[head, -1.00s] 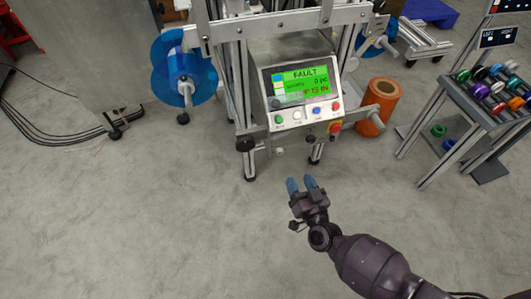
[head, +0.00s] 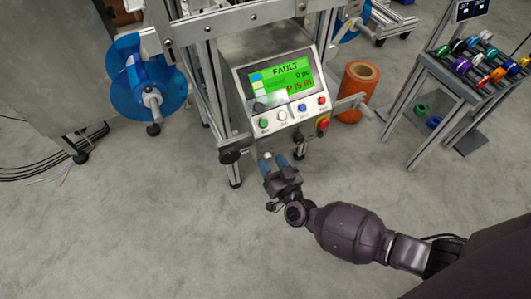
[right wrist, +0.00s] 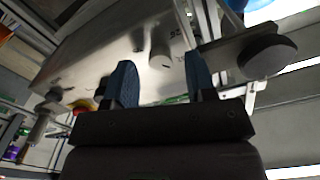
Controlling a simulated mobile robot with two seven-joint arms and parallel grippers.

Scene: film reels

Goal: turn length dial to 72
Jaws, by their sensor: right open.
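My right gripper (head: 274,163) is just below the panel, blue fingers apart, empty and touching nothing visible. In the right wrist view, a grey cylindrical knob (right wrist: 160,54) stands on a metal face with printed marks, ahead between the open fingers (right wrist: 162,82). The marks are too blurred to read a dial setting. My left gripper is out of view.
A black round knob (head: 230,156) on the frame is close left of my gripper; it also looms in the right wrist view (right wrist: 267,57). A red stop button (head: 323,123), an orange roll (head: 358,90) and a blue reel (head: 143,82) are nearby. The front floor is clear.

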